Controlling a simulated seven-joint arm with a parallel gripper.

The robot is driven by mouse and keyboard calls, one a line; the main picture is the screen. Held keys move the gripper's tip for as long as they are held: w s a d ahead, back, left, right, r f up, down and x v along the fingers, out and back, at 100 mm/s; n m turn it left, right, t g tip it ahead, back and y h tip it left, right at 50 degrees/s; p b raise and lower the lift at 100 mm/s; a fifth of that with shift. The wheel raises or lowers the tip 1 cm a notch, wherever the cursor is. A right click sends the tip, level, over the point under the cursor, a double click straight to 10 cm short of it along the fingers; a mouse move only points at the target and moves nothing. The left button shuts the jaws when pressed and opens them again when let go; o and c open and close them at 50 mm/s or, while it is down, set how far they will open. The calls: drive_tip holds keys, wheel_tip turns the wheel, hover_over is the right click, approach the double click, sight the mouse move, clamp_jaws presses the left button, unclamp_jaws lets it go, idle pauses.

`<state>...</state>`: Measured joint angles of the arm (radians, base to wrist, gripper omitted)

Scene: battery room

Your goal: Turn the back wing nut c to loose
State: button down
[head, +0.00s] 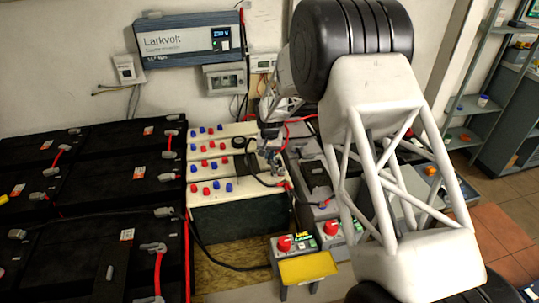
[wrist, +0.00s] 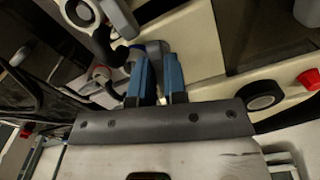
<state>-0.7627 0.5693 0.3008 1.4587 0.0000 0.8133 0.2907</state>
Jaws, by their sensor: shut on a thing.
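My gripper (wrist: 160,62) has its two blue fingers closed around a small grey piece (wrist: 156,47), which looks like a wing nut on a battery terminal. No letter is readable on it, and the fingers hide part of it. In the head view my gripper (head: 272,158) is small and reaches down at the right end of the cream-topped battery (head: 224,168). The nut itself cannot be made out there. How far the nut is turned cannot be told.
Black cables and a red lead run close beside my gripper. Red and blue caps (head: 205,163) stand on the battery top. Large black batteries (head: 85,185) fill the left. Control boxes with red knobs (head: 284,243) and a yellow tray (head: 308,267) stand in front. A wall charger (head: 190,40) hangs behind.

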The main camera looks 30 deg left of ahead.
drive_tip(key=shift+r+n, duration=0.1)
drive_tip(key=shift+n, duration=1.5)
drive_tip(key=shift+w, duration=0.1)
drive_tip(key=c, duration=1.4)
unclamp_jaws()
drive_tip(key=shift+c, duration=0.2)
drive_tip(key=shift+r, duration=3.85)
